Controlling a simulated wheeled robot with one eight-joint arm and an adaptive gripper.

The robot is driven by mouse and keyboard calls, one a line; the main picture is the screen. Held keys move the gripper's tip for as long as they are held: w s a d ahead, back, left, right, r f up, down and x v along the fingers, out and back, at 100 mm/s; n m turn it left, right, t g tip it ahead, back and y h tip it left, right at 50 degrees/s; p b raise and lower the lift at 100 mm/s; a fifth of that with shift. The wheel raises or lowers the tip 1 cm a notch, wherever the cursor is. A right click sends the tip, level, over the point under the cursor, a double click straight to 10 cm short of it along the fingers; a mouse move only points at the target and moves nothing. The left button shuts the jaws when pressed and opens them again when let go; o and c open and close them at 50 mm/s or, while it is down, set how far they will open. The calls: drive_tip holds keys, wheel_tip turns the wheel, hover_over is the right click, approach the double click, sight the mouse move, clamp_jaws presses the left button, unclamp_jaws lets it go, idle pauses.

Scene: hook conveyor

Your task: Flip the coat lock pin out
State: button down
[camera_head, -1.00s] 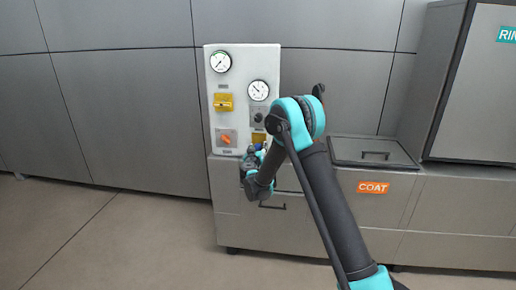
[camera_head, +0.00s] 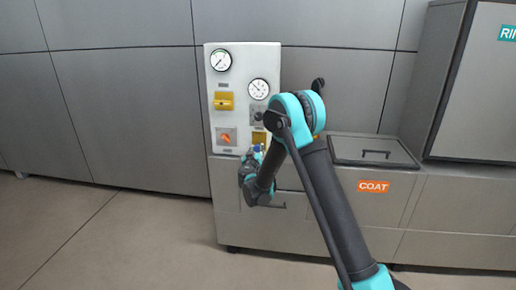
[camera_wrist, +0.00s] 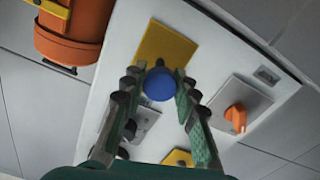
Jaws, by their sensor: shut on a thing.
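A blue round knob (camera_wrist: 159,84) shows in the wrist view in front of a yellow plate (camera_wrist: 165,45) on the white panel. In the head view my gripper (camera_head: 251,158) is at the lower right part of the panel, beside the yellow plate (camera_head: 259,138). My wrist and arm cover much of that spot.
The white panel (camera_head: 212,105) carries gauges, a yellow switch (camera_head: 223,101) and an orange knob (camera_head: 226,138). An orange cylinder (camera_wrist: 75,35) shows in the wrist view. A grey cabinet with the COAT label (camera_head: 373,187) stands to the right. The floor at left is clear.

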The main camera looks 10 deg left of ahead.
drive_tip(key=shift+s, duration=0.1)
drive_tip(key=c, duration=1.1)
unclamp_jaws()
drive_tip(key=shift+c, duration=0.2)
drive_tip(key=s, duration=1.2)
drive_tip(key=shift+a, duration=0.2)
